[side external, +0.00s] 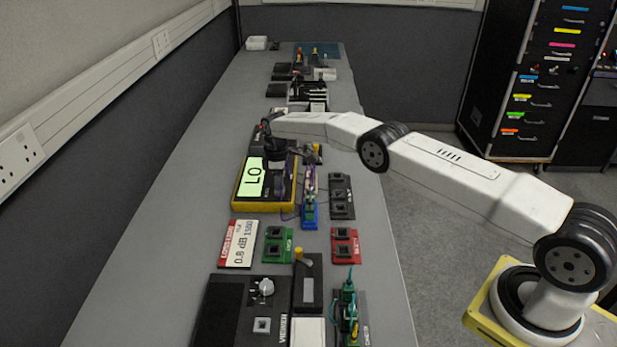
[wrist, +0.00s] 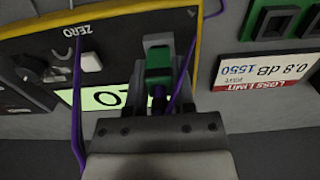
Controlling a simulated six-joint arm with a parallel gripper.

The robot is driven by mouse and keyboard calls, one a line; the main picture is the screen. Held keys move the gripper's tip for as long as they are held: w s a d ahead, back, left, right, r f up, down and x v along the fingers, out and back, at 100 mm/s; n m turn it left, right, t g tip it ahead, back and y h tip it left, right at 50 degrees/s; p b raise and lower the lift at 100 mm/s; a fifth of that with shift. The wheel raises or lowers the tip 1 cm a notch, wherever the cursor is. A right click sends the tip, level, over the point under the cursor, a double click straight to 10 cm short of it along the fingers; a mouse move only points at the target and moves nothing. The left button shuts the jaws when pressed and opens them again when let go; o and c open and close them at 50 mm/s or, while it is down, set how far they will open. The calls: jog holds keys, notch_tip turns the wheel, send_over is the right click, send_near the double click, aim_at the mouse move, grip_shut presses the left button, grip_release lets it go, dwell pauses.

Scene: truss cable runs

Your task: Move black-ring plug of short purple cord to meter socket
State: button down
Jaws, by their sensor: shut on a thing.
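The meter, a black box with a yellow edge (side external: 236,207) and a lit "LO" display, stands mid-bench in the side view. It appears upside down in the wrist view (wrist: 110,40). In the wrist view my gripper (wrist: 158,112) is shut on a green plug (wrist: 159,64) with a dark section near the jaws. The plug's far end overlaps a light grey square socket (wrist: 156,40) on the meter; I cannot tell whether it is seated. Purple cord (wrist: 77,100) runs beside the jaws. The jaw tips are partly hidden.
A loss-limit card (side external: 238,243), a green socket block (side external: 277,244) and a red one (side external: 345,245) lie nearer. A blue block (side external: 309,213) with upright plugs and a black socket block (side external: 341,196) stand right of the meter. The bench's left strip is clear.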

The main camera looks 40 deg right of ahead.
jog(key=shift+f, duration=0.35)
dwell(1.0)
jog(key=shift+c, duration=1.9)
grip_release()
jog(key=shift+r, duration=0.1)
jog(key=shift+r, duration=2.35)
jog(key=shift+r, duration=1.95)
jog(key=shift+r, duration=0.15)
